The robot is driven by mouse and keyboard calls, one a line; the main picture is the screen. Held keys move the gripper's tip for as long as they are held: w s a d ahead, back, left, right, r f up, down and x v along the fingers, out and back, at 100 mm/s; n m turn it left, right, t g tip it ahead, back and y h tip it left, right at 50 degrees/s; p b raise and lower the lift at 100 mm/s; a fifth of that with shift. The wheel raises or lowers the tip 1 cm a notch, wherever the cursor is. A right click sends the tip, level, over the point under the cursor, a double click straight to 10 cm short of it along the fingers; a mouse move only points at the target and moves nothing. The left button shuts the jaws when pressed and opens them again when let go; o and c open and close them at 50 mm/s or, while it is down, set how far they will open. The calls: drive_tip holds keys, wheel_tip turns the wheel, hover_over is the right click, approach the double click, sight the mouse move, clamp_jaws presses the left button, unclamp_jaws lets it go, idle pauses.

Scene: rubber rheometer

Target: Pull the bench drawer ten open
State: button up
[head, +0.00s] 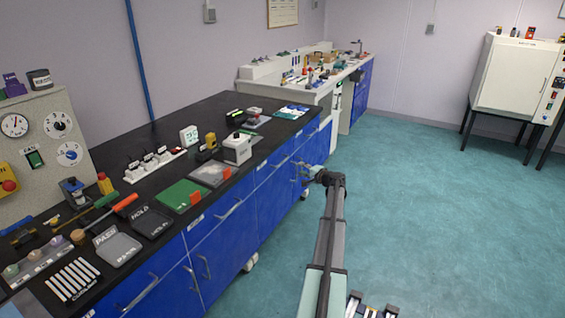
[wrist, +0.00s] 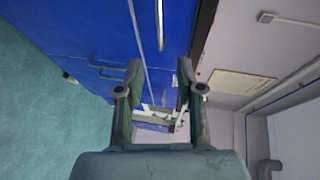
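The blue bench drawers (head: 272,182) line the front of the black-topped bench in the head view. I cannot read which one is drawer ten. My gripper (head: 306,172) is at the bench front near its far end, small and partly hidden by my wrist. In the wrist view, my gripper (wrist: 160,75) has its two fingers apart, with nothing visible between their tips. A silver handle bar (wrist: 160,25) on a blue front lies ahead of the fingers, apart from them in the picture. The drawer fronts in view look closed.
The black worktop (head: 130,205) carries trays, a green mat (head: 183,195), a power strip (head: 155,163) and small instruments. A second bench (head: 290,92) stands beyond. A white oven (head: 515,75) is at the right.

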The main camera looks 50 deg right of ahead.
sight(283, 161)
drive_tip(key=p+x, duration=0.2)
drive_tip(key=x, duration=1.3)
drive_tip(key=shift+w, duration=0.3)
clamp_jaws()
